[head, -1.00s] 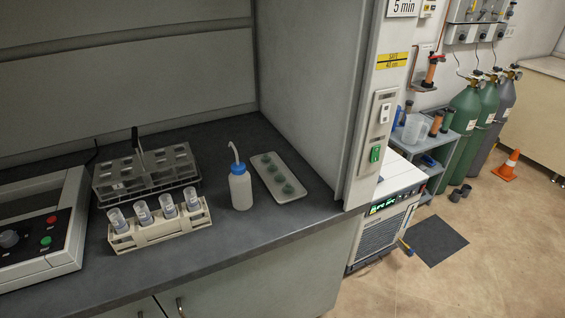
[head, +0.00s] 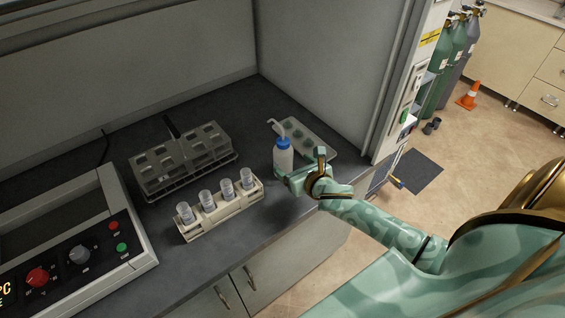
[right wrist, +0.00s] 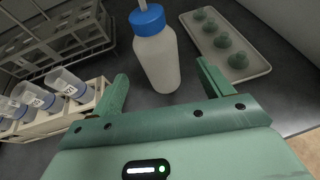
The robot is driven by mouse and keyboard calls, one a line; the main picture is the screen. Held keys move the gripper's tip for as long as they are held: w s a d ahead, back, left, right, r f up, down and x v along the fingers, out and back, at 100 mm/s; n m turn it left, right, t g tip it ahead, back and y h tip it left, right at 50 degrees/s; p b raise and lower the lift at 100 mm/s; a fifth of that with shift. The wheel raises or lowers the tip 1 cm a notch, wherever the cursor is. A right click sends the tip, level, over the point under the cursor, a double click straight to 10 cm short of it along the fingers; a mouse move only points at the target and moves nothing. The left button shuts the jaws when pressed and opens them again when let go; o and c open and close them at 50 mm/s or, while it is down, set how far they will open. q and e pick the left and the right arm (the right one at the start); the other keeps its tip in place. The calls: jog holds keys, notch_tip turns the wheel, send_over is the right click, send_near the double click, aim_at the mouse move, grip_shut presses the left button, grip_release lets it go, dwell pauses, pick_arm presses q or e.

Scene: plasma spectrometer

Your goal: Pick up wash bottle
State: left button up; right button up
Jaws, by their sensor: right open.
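The wash bottle (head: 283,158) is white with a blue cap and a bent spout. It stands upright on the dark bench of the hood, and in the right wrist view (right wrist: 158,62) its spout is cut off at the top edge. My right gripper (head: 284,179) is at the near side of the bottle. In the right wrist view its two green fingers (right wrist: 163,82) are open and spread to either side of the bottle's lower body. I see no contact between the fingers and the bottle. My left gripper is not in view.
A cream rack with several capped vials (head: 224,219) stands left of the bottle, close to my left-hand finger. A grey metal rack (head: 150,186) is behind it. A white tray (head: 326,153) with green items lies right of the bottle. A control box (head: 139,262) is at far left.

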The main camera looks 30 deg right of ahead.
aim_at(283, 156)
jog(key=shift+x, duration=0.8)
jog(key=shift+w+f, duration=0.2)
jog(key=shift+w, duration=0.3)
jog(key=b+x, duration=0.1)
jog(key=x, duration=0.3)
jog(key=shift+w+f, duration=0.1)
jog(key=shift+w, duration=0.3)
jog(key=shift+s, duration=0.15)
jog(key=shift+c, duration=0.7)
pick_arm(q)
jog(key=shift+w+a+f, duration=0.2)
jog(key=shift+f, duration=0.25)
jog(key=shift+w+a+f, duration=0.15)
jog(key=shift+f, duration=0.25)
pick_arm(e)
jog(key=c, duration=0.6)
